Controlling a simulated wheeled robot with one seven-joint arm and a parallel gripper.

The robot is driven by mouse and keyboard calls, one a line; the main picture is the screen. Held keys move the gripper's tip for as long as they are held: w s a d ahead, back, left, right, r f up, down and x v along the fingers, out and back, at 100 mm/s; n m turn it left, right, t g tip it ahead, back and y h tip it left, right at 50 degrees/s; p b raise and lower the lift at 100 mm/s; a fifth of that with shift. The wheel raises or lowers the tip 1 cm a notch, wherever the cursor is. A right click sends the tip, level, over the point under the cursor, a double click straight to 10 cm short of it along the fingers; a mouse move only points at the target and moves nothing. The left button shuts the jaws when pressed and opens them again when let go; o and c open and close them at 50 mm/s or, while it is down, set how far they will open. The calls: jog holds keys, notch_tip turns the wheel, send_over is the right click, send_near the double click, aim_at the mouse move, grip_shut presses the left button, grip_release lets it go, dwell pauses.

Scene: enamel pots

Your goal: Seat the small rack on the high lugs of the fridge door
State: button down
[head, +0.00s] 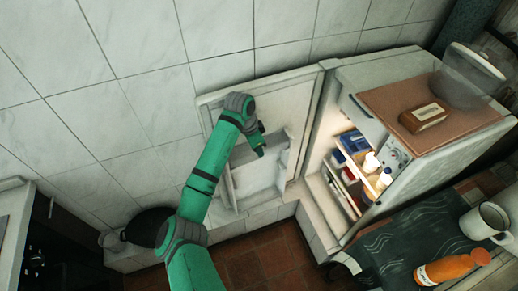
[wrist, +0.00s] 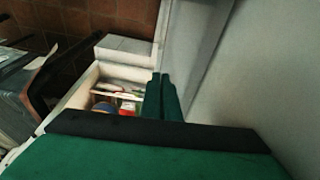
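The fridge door (head: 212,104) stands open to the left of the fridge, its inner side showing pale shelf parts. A pale rack-like piece (head: 240,155) shows at the door's middle, partly behind my gripper. I cannot tell whether it is the small rack, or whether it is seated or held. My gripper (head: 261,149) is in front of the door's inner side. In the wrist view, my green fingers (wrist: 162,88) are close together beside a pale grey panel (wrist: 195,50). I cannot make out a thin wall between them. The high lugs are not distinguishable.
The fridge (head: 400,165) is lit inside and holds several packages and bottles. A white mug (head: 484,221) and an orange bottle (head: 445,269) are at lower right. The tiled wall is behind the door.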

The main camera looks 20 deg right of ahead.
jog(key=c, duration=1.9)
grip_release()
jog(key=shift+c, duration=0.2)
jog(key=shift+r, duration=0.1)
jog(key=v, duration=1)
jog(key=shift+r, duration=0.3)
jog(key=shift+a, duration=0.1)
